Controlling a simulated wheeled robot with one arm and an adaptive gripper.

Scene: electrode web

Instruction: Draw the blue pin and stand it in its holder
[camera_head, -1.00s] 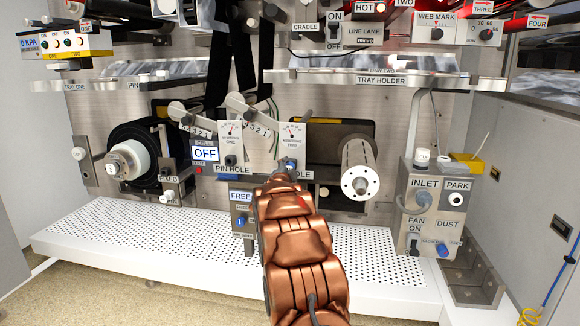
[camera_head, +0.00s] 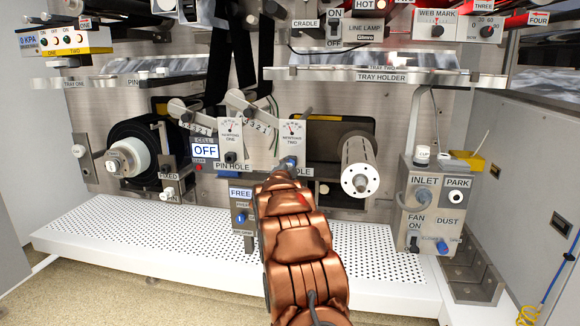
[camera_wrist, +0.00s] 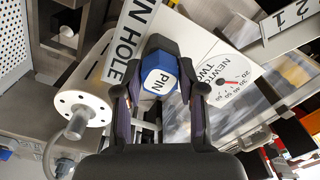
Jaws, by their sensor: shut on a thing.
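The blue pin (camera_wrist: 160,77) shows in the wrist view as a blue hexagonal head with a white face marked PIN. My gripper (camera_wrist: 159,89) is shut on this head, with a dark finger on each side. In the head view the blue head (camera_head: 290,161) is at the PIN HOLE label under the NEWTONS TWO gauge (camera_head: 292,130). My gripper is mostly hidden there behind my copper arm. The pin's shank is hidden, so I cannot tell how deep it sits in the hole. I cannot clearly make out which part is the holder.
A white roller (camera_head: 361,168) stands close to the right of my arm. The FREE panel (camera_head: 241,194) with a blue knob is close to the left. The INLET box (camera_head: 426,205) stands farther right. A perforated white shelf (camera_head: 130,248) runs below, largely bare.

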